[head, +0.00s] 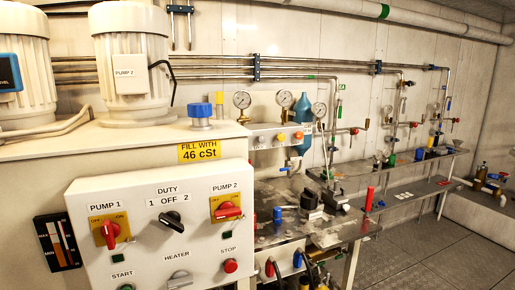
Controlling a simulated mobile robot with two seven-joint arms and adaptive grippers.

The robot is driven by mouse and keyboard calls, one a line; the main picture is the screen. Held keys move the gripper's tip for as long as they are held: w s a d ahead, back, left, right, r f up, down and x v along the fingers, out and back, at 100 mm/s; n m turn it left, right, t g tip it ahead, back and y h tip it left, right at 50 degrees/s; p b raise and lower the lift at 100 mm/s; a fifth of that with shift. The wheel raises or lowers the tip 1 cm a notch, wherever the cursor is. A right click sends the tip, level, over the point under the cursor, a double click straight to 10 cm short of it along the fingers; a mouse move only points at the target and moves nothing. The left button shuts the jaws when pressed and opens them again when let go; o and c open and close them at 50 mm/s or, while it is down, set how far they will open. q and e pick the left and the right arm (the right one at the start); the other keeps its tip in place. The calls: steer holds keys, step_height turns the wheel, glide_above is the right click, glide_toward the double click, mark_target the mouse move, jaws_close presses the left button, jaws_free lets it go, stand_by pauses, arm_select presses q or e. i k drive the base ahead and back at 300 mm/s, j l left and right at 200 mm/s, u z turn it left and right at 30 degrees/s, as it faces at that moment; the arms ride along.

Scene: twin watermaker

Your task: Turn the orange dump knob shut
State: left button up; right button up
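A small orange knob (282,137) sits on the front of the pale gauge panel (268,129), in the middle of the head view. Another small knob, reddish orange (299,136), is just to its right. Both are small here, and I cannot tell which is the dump knob or how far either is turned. Neither of my grippers is in view, and nothing is seen touching the knobs.
A white control box (160,245) with red and black switches fills the lower left, below pump motors. A metal bench (335,230) with tools stands below the gauge panel. Grey floor (430,262) is open at the lower right.

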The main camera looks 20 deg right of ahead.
mark_target(298, 134)
steer(key=i+l+z, duration=0.15)
steer(key=l, duration=0.25)
steer(key=l+z, duration=0.1)
steer(key=l, duration=0.3)
steer(key=i+l+z, duration=0.15)
steer(key=l, duration=0.25)
steer(key=i+l+z, duration=0.1)
steer(key=l, duration=0.3)
steer(key=i+l+z, duration=0.15)
steer(key=l, duration=0.2)
steer(key=i+l+z, duration=0.15)
steer(key=l, duration=0.2)
